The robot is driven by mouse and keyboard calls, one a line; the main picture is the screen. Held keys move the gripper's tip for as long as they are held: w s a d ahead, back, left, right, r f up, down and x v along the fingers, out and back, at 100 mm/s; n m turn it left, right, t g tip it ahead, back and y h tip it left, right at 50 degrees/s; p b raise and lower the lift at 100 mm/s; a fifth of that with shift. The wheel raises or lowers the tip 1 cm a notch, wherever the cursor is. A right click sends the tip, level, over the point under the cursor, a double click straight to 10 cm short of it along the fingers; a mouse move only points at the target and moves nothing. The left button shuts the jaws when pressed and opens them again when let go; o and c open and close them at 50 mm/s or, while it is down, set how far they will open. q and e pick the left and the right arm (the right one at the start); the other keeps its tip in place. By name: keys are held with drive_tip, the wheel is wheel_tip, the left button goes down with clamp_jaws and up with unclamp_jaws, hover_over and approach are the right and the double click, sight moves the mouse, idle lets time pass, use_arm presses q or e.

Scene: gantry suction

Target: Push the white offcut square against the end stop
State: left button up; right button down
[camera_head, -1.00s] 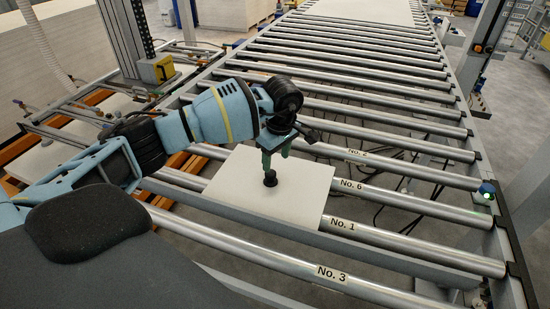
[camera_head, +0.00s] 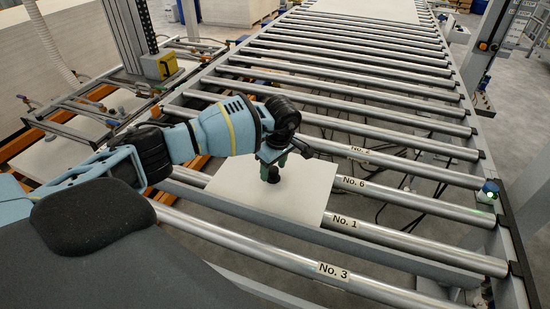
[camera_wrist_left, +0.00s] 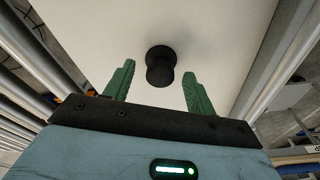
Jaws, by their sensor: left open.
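The white offcut (camera_head: 245,188) lies flat on the rollers in the head view, with its front edge close to a long grey bar (camera_head: 400,259) that looks like the end stop. I cannot tell whether they touch. A black knob (camera_wrist_left: 160,66) stands on the offcut. My left gripper (camera_head: 271,172) is over the offcut at the knob, its green fingers apart, one on each side of the knob in the left wrist view. The gripper hides part of the offcut's back edge in the head view. My right gripper is not in view.
Metal rollers run across the conveyor, with labels such as No. 3 (camera_head: 333,271), No. 1 (camera_head: 345,222) and No. 6 (camera_head: 350,183). A large white board (camera_head: 365,10) lies at the far end. The rollers between are clear.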

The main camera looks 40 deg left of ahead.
use_arm(q)
drive_tip(key=shift+a+f, duration=0.1)
drive_tip(key=shift+f, duration=0.75)
clamp_jaws()
